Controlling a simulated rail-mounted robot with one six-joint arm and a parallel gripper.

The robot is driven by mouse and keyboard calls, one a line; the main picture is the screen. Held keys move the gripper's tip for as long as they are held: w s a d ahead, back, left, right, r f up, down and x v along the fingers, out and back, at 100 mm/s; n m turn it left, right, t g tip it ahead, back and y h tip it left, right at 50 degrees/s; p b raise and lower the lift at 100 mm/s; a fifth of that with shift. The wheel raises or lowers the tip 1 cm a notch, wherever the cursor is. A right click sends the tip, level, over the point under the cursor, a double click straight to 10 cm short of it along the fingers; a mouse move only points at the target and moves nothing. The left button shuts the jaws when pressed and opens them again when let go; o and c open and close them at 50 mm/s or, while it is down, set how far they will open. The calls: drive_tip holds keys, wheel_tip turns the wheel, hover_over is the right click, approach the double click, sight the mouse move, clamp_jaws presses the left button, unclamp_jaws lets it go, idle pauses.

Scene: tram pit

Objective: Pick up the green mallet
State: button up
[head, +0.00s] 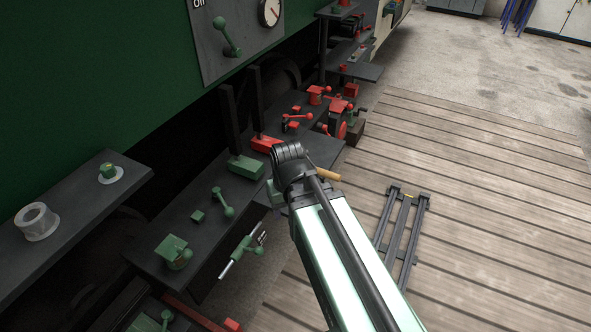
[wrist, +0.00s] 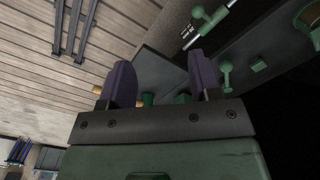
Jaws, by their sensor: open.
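A mallet's wooden handle (head: 325,174) juts out to the right from behind my arm in the head view, by the right edge of the dark shelf. In the wrist view the handle (wrist: 97,89) shows just left of the left finger. A small green piece (wrist: 148,99), probably the mallet's head, shows between the fingers, partly hidden by my gripper's body. My gripper (wrist: 158,77) is open over the shelf, with nothing clearly held between its fingers. In the head view my arm hides the fingertips and the mallet's head.
The dark shelf (head: 160,222) carries a green block with a black post (head: 246,167), a green double-knobbed piece (head: 222,202), a green cube (head: 197,216) and a green valve block (head: 173,250). Red parts (head: 297,122) lie farther back. A black rack (head: 402,225) lies on the wooden floor.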

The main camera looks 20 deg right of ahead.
drive_tip(key=w+d+f+m+t+b, duration=0.2)
drive_tip(key=w+d+f+m+b, duration=0.7)
drive_tip(key=w+d, duration=0.35)
drive_tip(key=w+d+m+t, duration=0.5)
drive_tip(key=w+m, duration=0.6)
drive_tip(key=m, duration=0.6)
drive_tip(key=shift+g, duration=0.4)
drive_tip(key=b+x, duration=0.6)
drive_tip(key=x, duration=0.1)
drive_tip(key=b+x, duration=0.3)
drive_tip(key=shift+d+f, duration=0.25)
drive_tip(key=shift+d, duration=0.15)
drive_tip(key=shift+r, duration=0.2)
drive_tip(key=shift+f, duration=0.25)
drive_tip(key=shift+c, duration=0.4)
